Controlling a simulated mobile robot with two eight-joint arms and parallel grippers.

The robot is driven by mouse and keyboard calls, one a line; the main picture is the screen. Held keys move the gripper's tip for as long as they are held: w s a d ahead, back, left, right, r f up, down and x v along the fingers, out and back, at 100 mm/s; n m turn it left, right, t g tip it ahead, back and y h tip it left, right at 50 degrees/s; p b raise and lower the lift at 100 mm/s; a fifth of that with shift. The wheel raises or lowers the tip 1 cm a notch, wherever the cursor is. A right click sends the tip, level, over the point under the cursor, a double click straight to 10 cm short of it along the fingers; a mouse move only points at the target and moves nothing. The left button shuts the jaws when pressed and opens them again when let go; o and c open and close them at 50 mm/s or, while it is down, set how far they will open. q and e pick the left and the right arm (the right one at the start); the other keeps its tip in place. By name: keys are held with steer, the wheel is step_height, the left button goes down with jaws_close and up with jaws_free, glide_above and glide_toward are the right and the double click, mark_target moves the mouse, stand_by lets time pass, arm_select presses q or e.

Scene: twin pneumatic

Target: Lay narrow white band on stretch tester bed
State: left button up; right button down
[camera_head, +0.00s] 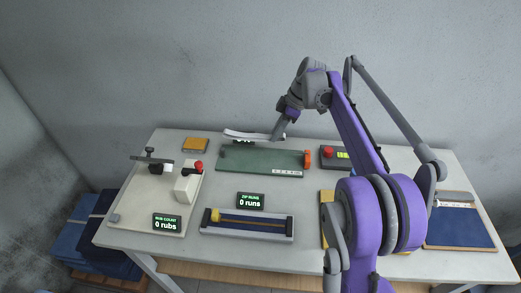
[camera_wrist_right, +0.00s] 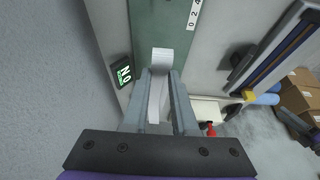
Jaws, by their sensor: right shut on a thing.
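The narrow white band (camera_head: 244,134) shows as a thin pale strip at the back edge of the green stretch tester bed (camera_head: 262,161). My right gripper (camera_head: 277,134) is shut on the band, at its right part in the head view. In the right wrist view the band (camera_wrist_right: 162,60) runs between the fingers of my right gripper (camera_wrist_right: 160,75), and its end sticks out over the green bed (camera_wrist_right: 147,22). The band appears to be above the bed; whether it touches is unclear. The bed has a white scale at its front right and an orange clamp (camera_head: 307,159). My left gripper is not in view.
A red-button box with a lit display (camera_head: 335,158) stands right of the bed. A yellow-brown pad (camera_head: 196,145) lies at the back left. A rub rig (camera_head: 186,186), a zip-run device (camera_head: 246,226) and a blue board (camera_head: 460,226) stand around the table.

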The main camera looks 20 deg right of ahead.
mark_target(278, 140)
steer(key=f, duration=0.5)
steer(key=shift+s+a+f, duration=0.1)
steer(key=shift+s+f, duration=0.05)
steer(key=shift+s, duration=0.05)
steer(key=shift+w+f+b, duration=0.1)
steer(key=shift+f+b, duration=0.2)
steer(key=shift+f, duration=1.95)
steer(key=c, duration=0.7)
jaws_free()
steer(key=shift+r, duration=0.1)
steer(key=v, duration=1.2)
steer(key=shift+p, duration=0.35)
